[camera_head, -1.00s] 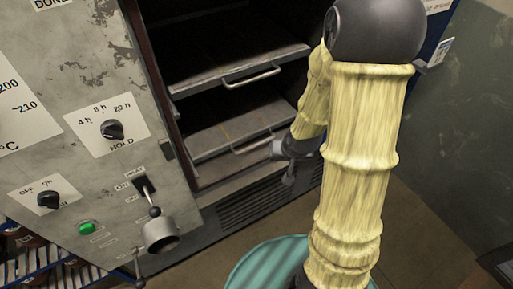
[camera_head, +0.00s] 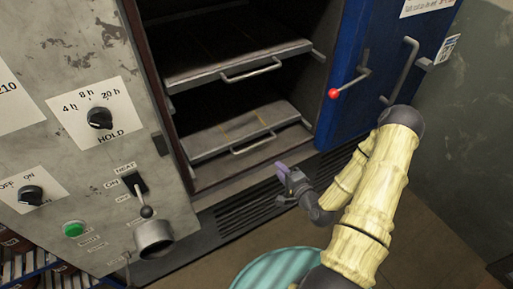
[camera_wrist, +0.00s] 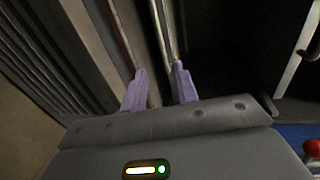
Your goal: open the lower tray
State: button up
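The lower tray (camera_head: 225,138) is a grey shelf inside the oven, with a bar handle (camera_head: 253,146) along its front edge. It sits inside the opening below the upper tray (camera_head: 225,66). My gripper (camera_head: 282,169), with purple fingers, is in front of the oven, to the lower right of that handle and apart from it in the head view. In the wrist view my gripper (camera_wrist: 160,76) has its fingers spread with a gap between them. A pale bar runs ahead of this gap; I cannot tell whether it is the tray's handle or its edge.
The blue oven door (camera_head: 350,110) stands open at the right, with a red-knobbed lever (camera_head: 334,93). The control panel (camera_head: 75,155) is at the left. A teal round top (camera_head: 275,272) stands below my arm. A vent grille (camera_head: 250,208) lies under the opening.

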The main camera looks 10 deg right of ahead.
aim_at(256, 145)
jog(key=shift+w, duration=0.15)
jog(key=p+x, duration=0.1)
jog(key=x, duration=1.6)
jog(key=shift+w+a+p, duration=0.1)
jog(key=shift+p, duration=0.25)
grip_shut()
